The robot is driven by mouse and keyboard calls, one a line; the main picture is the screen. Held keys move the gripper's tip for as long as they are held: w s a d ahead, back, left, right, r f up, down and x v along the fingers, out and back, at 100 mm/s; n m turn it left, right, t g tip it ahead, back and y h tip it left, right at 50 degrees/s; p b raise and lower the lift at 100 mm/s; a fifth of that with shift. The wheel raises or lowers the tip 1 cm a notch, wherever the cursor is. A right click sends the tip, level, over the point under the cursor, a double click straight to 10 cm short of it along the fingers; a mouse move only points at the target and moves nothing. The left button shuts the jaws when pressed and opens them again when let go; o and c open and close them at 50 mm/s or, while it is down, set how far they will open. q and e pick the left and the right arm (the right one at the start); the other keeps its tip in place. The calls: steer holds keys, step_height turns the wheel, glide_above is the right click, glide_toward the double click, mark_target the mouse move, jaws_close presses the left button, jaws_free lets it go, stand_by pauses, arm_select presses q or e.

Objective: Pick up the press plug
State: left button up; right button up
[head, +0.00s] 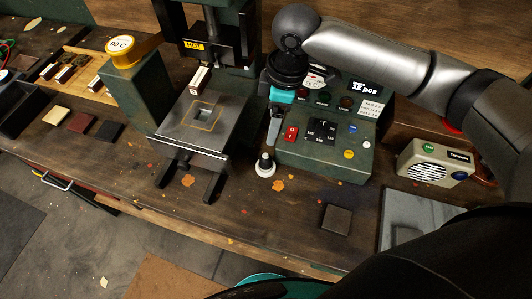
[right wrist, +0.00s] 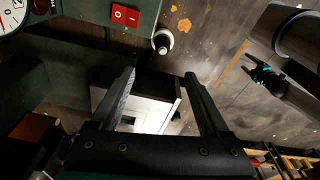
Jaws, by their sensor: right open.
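The likely press plug is a small black knob on a white round base (head: 265,165). It stands upright on the bench between the press and the control box, and shows in the right wrist view (right wrist: 163,40) beyond the fingertips. My right gripper (head: 275,128) is above and behind it, beside the control box, fingers pointing down. In the right wrist view my right gripper (right wrist: 160,77) is open, with nothing held between its fingers. A black and teal gripper, seemingly my left (right wrist: 264,76), shows at the right of that view; its jaw opening is unclear.
The press (head: 200,125), with a holed metal plate, stands left of the plug. The control box (head: 325,150) is close on its right. A speaker (head: 435,162), a dark square block (head: 336,220) and a grey plate (head: 395,205) lie further right. The bench in front is mostly clear.

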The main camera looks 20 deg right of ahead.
mark_target(267, 157)
steer(key=f, duration=0.3)
steer(key=f+b, duration=0.1)
steer(key=f, duration=0.2)
steer(key=a+f, duration=0.1)
steer(key=f, duration=0.2)
steer(key=shift+w+f, duration=0.2)
steer(key=shift+f, duration=0.15)
steer(key=shift+s+a+f+b, duration=0.15)
steer(key=shift+f+b, duration=0.1)
steer(key=shift+f, duration=1.1)
steer(key=shift+s+a+f+b, duration=0.15)
steer(key=shift+f+b, duration=0.1)
steer(key=shift+f, duration=1.1)
steer(key=shift+w, duration=0.1)
steer(key=shift+c, duration=0.3)
steer(key=shift+r, duration=0.1)
jaws_close()
